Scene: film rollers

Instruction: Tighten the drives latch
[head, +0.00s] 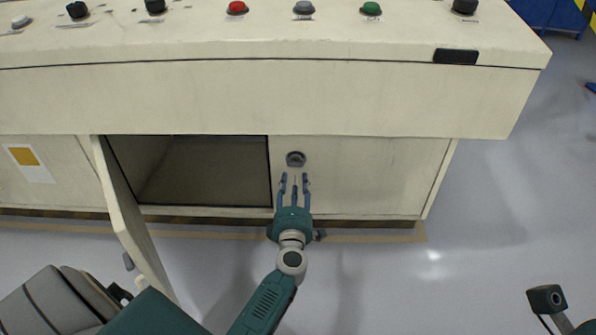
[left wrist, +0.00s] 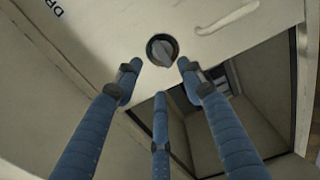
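The latch (head: 296,159) is a dark round knob near the top left of a closed cream cabinet door (head: 380,170). In the left wrist view the latch (left wrist: 162,50) has a raised grey grip bar, and part of the lettering "DR" shows on the panel. My left gripper (head: 294,179) is just below the latch in the head view, its blue fingers spread and empty. In the left wrist view its fingertips (left wrist: 158,80) stand around the near side of the latch, apart from it as far as I can tell. My right gripper is not in view.
Left of the latch door is an open empty compartment (head: 200,170), with its door (head: 135,220) swung outward. The console top above carries a red button (head: 237,8), a green button (head: 371,9) and dark knobs. The floor (head: 480,220) at right is clear.

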